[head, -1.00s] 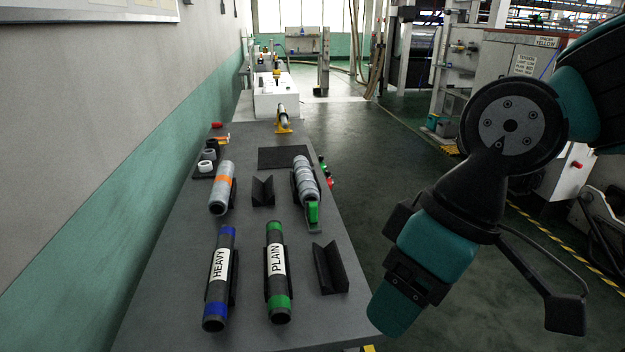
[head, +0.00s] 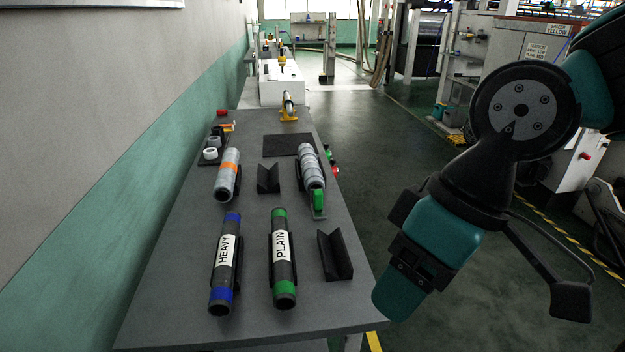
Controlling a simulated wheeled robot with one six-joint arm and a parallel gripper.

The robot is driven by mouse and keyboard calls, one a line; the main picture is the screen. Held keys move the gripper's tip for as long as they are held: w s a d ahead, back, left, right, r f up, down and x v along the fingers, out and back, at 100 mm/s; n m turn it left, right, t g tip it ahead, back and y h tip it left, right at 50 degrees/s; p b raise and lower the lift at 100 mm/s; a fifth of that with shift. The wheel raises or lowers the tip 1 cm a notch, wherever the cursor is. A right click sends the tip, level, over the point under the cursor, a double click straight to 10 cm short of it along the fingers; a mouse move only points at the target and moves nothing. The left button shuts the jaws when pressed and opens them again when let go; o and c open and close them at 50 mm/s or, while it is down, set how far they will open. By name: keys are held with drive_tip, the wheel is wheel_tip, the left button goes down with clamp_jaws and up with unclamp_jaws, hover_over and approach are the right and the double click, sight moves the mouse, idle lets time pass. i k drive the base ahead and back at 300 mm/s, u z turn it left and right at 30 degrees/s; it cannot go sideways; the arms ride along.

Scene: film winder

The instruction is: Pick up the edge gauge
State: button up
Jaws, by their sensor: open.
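What looks like the edge gauge is a small piece with a bright green block (head: 318,200) on a thin grey plate. It lies on the table at the near end of a ringed grey roll (head: 311,165). My gripper (head: 400,296) is at the low end of my arm, right of the table's near right corner. It is open, nothing shows in it, and its fingertips are hard to make out. It is well apart from the green piece, nearer to me and to the right.
The dark table (head: 190,326) carries a HEAVY tube (head: 227,262), a PLAIN tube (head: 283,258), an orange-banded roll (head: 227,175), an empty V-shaped black rest (head: 335,256) and a smaller one (head: 268,178). A wall runs along the left. Open floor lies right of the table.

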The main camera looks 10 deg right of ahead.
sight(316, 195)
drive_tip(key=z, duration=1.2)
drive_tip(key=i, duration=2.95)
drive_tip(key=u, duration=3.45)
